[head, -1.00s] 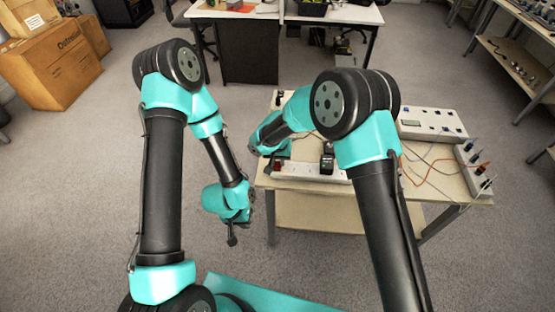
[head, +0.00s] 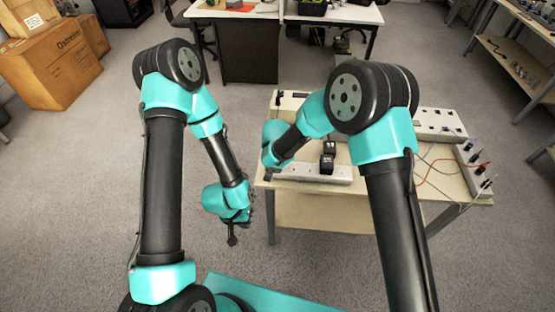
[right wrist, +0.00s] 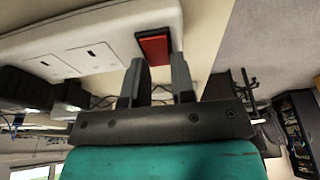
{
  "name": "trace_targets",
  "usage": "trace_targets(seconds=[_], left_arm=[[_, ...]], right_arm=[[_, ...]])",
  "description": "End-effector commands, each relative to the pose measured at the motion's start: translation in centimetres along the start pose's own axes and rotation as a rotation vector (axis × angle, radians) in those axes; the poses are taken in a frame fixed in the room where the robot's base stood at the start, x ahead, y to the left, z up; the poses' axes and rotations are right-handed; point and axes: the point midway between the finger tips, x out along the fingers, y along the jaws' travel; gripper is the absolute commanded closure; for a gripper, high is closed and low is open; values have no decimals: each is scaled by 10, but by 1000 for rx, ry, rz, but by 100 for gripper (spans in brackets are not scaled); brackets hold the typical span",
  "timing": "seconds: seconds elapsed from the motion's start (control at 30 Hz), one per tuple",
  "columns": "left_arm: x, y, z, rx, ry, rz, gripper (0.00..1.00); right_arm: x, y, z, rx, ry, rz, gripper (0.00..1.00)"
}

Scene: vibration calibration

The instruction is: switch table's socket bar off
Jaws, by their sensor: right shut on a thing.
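The white socket bar (head: 300,172) lies along the near edge of the table, with black plugs (head: 328,163) in it. Its red switch (right wrist: 155,48) shows at the bar's end in the right wrist view; in the head view my right gripper hides it. My right gripper (head: 268,176) is at the bar's left end. In the right wrist view its two fingers (right wrist: 159,62) stand apart, either side of the switch's lower part, and are shut on it. My left gripper (head: 232,240) hangs in front of the table, away from the bar; its opening is too small to tell.
The wooden table (head: 440,184) also carries a white panel box (head: 438,124) and another socket box (head: 473,165) with several coloured cables at the right. Cardboard boxes (head: 62,60) stand far left. The floor left of the table is clear.

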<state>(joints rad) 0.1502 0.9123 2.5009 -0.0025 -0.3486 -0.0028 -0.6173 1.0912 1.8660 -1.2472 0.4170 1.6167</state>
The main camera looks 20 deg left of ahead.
Motion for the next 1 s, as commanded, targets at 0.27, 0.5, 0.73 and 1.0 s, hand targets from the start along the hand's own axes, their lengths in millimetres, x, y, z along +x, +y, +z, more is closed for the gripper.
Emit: trace_targets(seconds=[0.27,0.5,0.73,1.0], left_arm=[[0,0,0,0,0,0,100],[0,0,0,0,0,0,100],[0,0,0,0,0,0,100],[0,0,0,0,0,0,100]], right_arm=[[0,3,2,3,-5,7,74],[0,1,2,1,-4,4,51],[0,0,2,-1,-4,3,51],[-18,-1,1,-1,-1,1,51]])
